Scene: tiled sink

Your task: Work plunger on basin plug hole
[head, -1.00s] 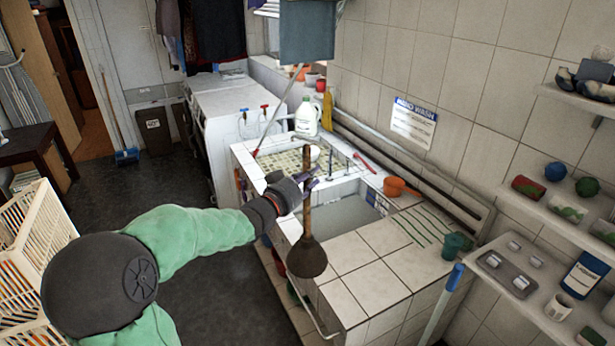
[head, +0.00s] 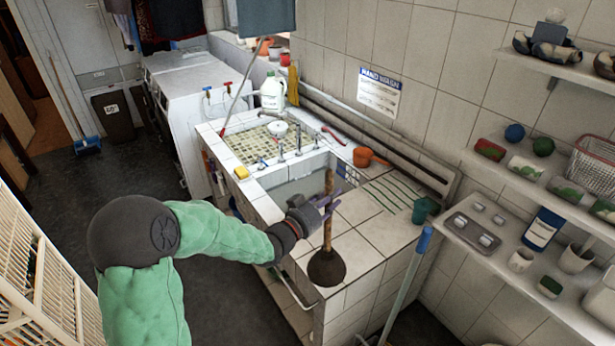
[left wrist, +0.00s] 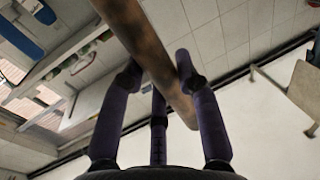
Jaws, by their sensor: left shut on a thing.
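The plunger (head: 326,266) has a wooden handle and a dark rubber cup. It is upright, cup down, over the near end of the tiled counter; I cannot tell whether the cup touches the tiles. My left gripper (head: 322,206) is shut on the handle's middle. In the left wrist view the purple fingers (left wrist: 160,95) close around the wooden handle (left wrist: 150,45). The basin (head: 292,186) lies behind and left of the plunger, partly covered by my gripper. Its plug hole is hidden. My right gripper is not in view.
The tiled counter (head: 362,208) right of the basin holds an orange pot (head: 363,157) and a teal cup (head: 424,210). Taps (head: 298,141) stand behind the basin. A blue-topped pole (head: 408,275) leans at the counter's near right. Shelves project at right.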

